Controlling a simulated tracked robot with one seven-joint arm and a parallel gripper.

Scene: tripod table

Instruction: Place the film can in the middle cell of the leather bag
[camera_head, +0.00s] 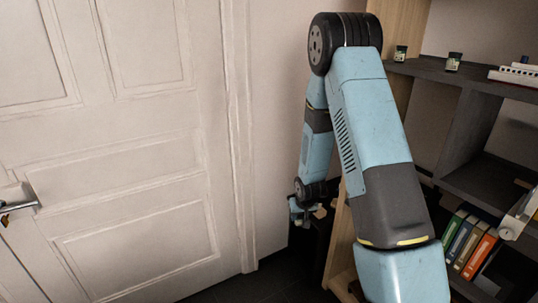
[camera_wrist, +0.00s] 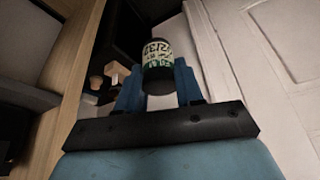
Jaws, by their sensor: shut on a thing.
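The film can (camera_wrist: 155,55), a dark cylinder with a pale green and white printed label, is between the two blue fingers of my gripper (camera_wrist: 158,80) in the wrist view. My gripper is shut on it. In the head view my gripper (camera_head: 303,212) hangs low beside the wooden shelf side, near the wall; the can is too small to make out there. I cannot make out the leather bag or its cells in either view.
A dark shelf (camera_head: 425,72) at the right holds two small labelled jars (camera_head: 400,53) (camera_head: 453,62) and a white model ship (camera_head: 515,73). Coloured binders (camera_head: 470,240) stand lower down. A white door (camera_head: 125,150) fills the left.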

